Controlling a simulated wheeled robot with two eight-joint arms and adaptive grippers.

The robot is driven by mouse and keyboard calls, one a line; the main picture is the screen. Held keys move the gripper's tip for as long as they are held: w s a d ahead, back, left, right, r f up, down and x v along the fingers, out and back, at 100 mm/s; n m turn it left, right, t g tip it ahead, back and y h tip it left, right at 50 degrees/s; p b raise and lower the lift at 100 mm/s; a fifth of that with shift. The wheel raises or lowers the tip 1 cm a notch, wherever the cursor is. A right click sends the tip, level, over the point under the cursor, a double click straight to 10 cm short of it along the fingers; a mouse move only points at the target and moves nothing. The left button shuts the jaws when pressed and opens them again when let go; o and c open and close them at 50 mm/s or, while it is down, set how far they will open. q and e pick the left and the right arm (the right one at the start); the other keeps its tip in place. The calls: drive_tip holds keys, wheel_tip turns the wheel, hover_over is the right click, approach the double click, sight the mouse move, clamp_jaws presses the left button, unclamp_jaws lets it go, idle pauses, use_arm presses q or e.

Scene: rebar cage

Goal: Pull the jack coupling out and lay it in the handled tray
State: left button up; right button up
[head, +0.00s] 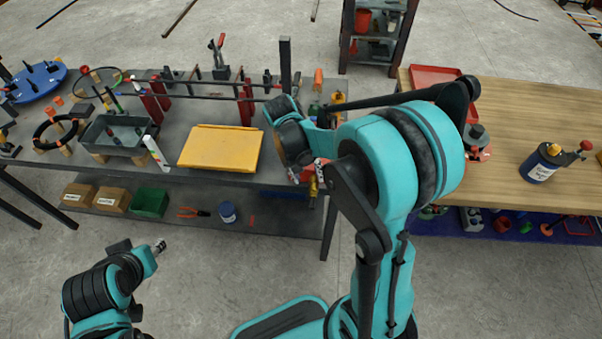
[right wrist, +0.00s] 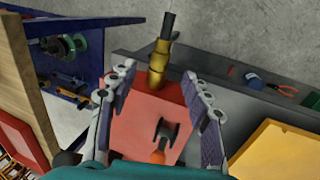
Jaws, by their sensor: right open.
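The brass-yellow jack coupling (right wrist: 158,65) with a black end sticks out from the end of a red block-shaped body (right wrist: 142,125) in the right wrist view. In the head view the coupling (head: 313,187) shows as a small yellow piece at the bench's front right corner, partly hidden by my arm. My right gripper (right wrist: 158,78) is open, its fingers on either side of the red body, close to the coupling. Contact is not clear. A grey tray (head: 92,138) on the bench holds small parts; I cannot make out a handle. My left gripper (head: 158,247) is low in front of the bench, its fingers too small to read.
A yellow panel (head: 220,148) lies on the grey bench between the tray and my right gripper. A rebar rail with red clamps runs behind it. A wooden table (head: 540,110) stands to the right, with a red tray (head: 436,74) and a blue can (head: 541,164).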

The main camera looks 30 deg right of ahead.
sight(313, 186)
drive_tip(key=b+x, duration=0.2)
drive_tip(key=x, duration=0.4)
drive_tip(key=shift+c, duration=0.4)
clamp_jaws()
